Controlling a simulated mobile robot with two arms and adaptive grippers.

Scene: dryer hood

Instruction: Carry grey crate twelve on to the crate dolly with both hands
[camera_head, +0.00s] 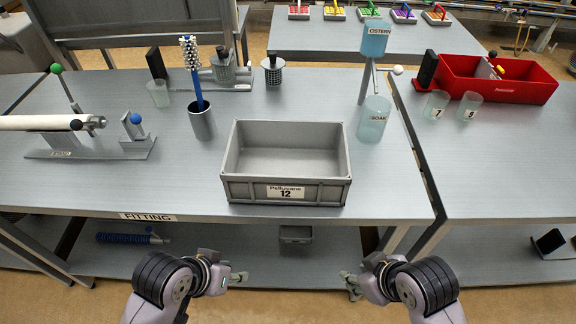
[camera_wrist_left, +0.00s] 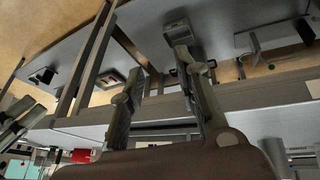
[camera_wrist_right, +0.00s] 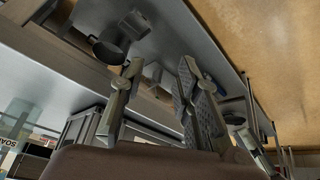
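Grey crate twelve (camera_head: 331,192) stands upright and looks empty on the grey bench, close to its front edge, its label facing me. My left gripper (camera_head: 238,279) is low in front of the bench edge, left of the crate's middle. In the left wrist view the left gripper (camera_wrist_left: 159,64) has its fingers apart with nothing between them. My right gripper (camera_head: 350,285) is low in front of the bench edge, right of the crate. In the right wrist view the right gripper (camera_wrist_right: 158,67) is also open and empty. I cannot make out the crate dolly in any view.
A grey cup with a blue-handled brush (camera_head: 202,122) stands left of the crate. A soap cup (camera_head: 373,122) stands close to its right. A red bin (camera_head: 510,87) sits on the right bench. A lower shelf (camera_head: 210,262) runs under the bench. The bench left of the crate has free room.

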